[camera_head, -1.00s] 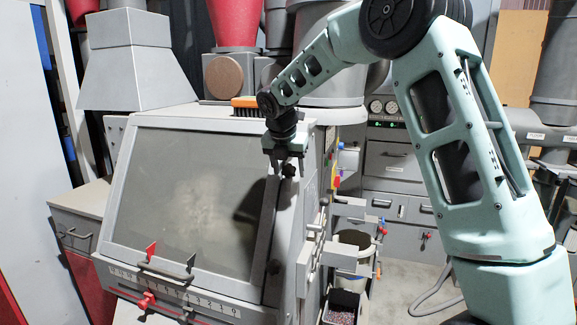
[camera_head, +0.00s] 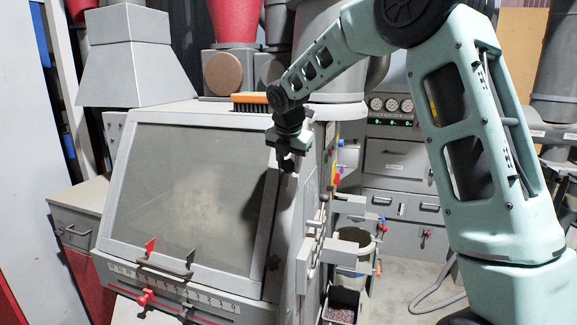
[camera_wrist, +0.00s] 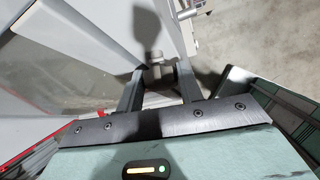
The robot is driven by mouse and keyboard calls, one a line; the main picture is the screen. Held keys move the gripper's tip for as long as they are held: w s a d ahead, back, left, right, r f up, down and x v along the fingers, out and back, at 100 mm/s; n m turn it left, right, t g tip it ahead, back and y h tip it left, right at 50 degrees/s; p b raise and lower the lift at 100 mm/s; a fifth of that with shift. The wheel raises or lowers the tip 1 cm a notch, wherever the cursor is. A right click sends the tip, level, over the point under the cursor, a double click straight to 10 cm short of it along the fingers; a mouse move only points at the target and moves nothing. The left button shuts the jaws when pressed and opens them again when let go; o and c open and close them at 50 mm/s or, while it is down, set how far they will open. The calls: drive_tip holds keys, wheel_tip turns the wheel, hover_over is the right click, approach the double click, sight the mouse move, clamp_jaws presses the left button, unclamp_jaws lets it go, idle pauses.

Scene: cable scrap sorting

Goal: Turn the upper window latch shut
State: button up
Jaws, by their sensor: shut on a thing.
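The window (camera_head: 195,195) is a tilted, grey-framed pane on the sloping front of a grey cabinet. Its upper latch (camera_head: 288,166) is a small dark piece on the right side of the frame, mostly covered by my gripper (camera_head: 286,156). In the wrist view my gripper (camera_wrist: 161,68) has its two dark fingers shut on the upper latch, whose grey end (camera_wrist: 154,57) shows between and beyond the tips. The latch's exact angle is hard to tell. A lower latch (camera_head: 273,263) shows as a dark piece farther down the same frame side.
Grey brackets (camera_head: 318,255) jut from the cabinet's right side. An orange brush (camera_head: 250,99) lies on the cabinet top. Bins (camera_head: 345,300) stand on the floor to the right, with some bare floor beyond.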

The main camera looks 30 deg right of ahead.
drive_tip(key=m+t+b, duration=0.1)
drive_tip(key=m+t+y+b, duration=0.1)
drive_tip(key=m+b, duration=0.1)
drive_tip(key=shift+s+d+f+t, duration=0.15)
drive_tip(key=shift+s+f+t, duration=0.05)
drive_tip(key=shift+f+t, duration=0.1)
drive_tip(key=m+t+b, duration=0.1)
drive_tip(key=b, duration=0.1)
drive_tip(key=m+t+b, duration=0.2)
drive_tip(key=shift+s+d+f+m+b, duration=0.1)
drive_tip(key=shift+s+f+m+b, duration=0.1)
drive_tip(key=shift+m+b, duration=0.15)
drive_tip(key=m+t+b, duration=0.1)
drive_tip(key=b, duration=0.2)
drive_tip(key=m+t+b, duration=0.1)
drive_tip(key=m+b, duration=0.1)
drive_tip(key=b, duration=0.2)
drive_tip(key=shift+s+f+m, duration=0.1)
drive_tip(key=shift+f+m, duration=0.15)
drive_tip(key=shift+f, duration=0.05)
drive_tip(key=b, duration=0.1)
drive_tip(key=m+t+b, duration=0.1)
drive_tip(key=b, duration=0.1)
drive_tip(key=shift+a+r+m+t, duration=0.2)
drive_tip(key=shift+m+t, duration=0.1)
drive_tip(key=shift+r+m+h+b, duration=0.1)
drive_tip(key=shift+m+h+b, duration=0.2)
drive_tip(key=shift+h, duration=0.1)
drive_tip(key=o, duration=1)
